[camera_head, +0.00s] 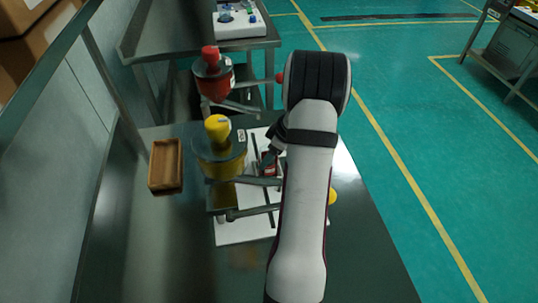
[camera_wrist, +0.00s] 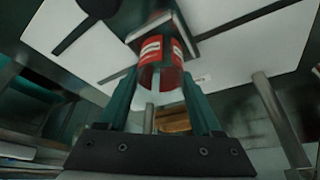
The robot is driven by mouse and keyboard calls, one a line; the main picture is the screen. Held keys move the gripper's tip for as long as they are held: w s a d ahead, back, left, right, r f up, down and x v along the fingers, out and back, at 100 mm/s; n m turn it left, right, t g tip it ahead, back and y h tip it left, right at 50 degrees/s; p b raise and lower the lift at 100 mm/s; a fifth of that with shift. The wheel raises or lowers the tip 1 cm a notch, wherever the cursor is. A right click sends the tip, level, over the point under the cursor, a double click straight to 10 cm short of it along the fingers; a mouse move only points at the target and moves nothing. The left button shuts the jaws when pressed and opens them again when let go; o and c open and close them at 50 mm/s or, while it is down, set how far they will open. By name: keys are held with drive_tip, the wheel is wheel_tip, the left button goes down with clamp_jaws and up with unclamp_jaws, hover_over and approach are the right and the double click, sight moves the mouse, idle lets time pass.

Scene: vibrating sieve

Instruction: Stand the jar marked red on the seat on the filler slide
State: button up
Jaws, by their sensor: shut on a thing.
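The jar marked red (camera_wrist: 160,50) is clear with a red and white label. It shows between the two fingers of my gripper (camera_wrist: 158,88) in the wrist view, and the fingers are shut on it. In the head view a small red patch of the jar (camera_head: 267,170) shows beside my arm, right of the yellow hopper. At the jar's far end in the wrist view is a grey square-edged piece (camera_wrist: 178,20), perhaps the seat. I cannot tell whether the jar touches it. My gripper is mostly hidden by my arm in the head view.
The yellow hopper (camera_head: 219,165) stands close left of my gripper, over a white base plate (camera_head: 232,232) with metal bars. A red hopper (camera_head: 213,82) stands behind. A wooden tray (camera_head: 165,166) lies left. The front table (camera_head: 170,260) is clear.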

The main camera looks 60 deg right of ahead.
drive_tip(key=shift+f, duration=0.15)
drive_tip(key=o, duration=1.4)
drive_tip(key=shift+c, duration=0.2)
drive_tip(key=v, duration=1.2)
drive_tip(key=shift+d+r, duration=0.1)
drive_tip(key=shift+r, duration=0.2)
